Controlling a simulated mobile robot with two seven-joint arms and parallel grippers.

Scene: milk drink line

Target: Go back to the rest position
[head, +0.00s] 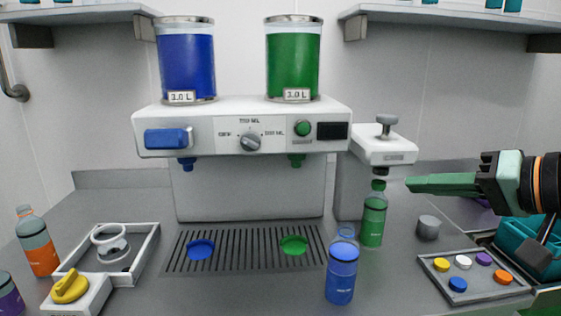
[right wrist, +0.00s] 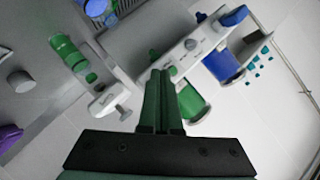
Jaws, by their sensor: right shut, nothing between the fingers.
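My right gripper (head: 412,185) comes in from the right in the head view, at about the height of the capping press (head: 384,150). It is shut and empty, and its fingers also show in the right wrist view (right wrist: 160,78). The fingertips are just right of the green bottle (head: 374,220), above its cap level, and look apart from it. The green bottle stands upright under the press head; it also shows in the right wrist view (right wrist: 70,54). My left gripper is not in the head view.
A blue bottle (head: 341,270) stands at the counter's front. A tray of coloured caps (head: 437,281), a grey cylinder (head: 428,227) and a teal crate (head: 511,252) lie at the right. The dispenser (head: 200,113) stands behind the drip grate (head: 240,263). An orange bottle (head: 38,252) stands left.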

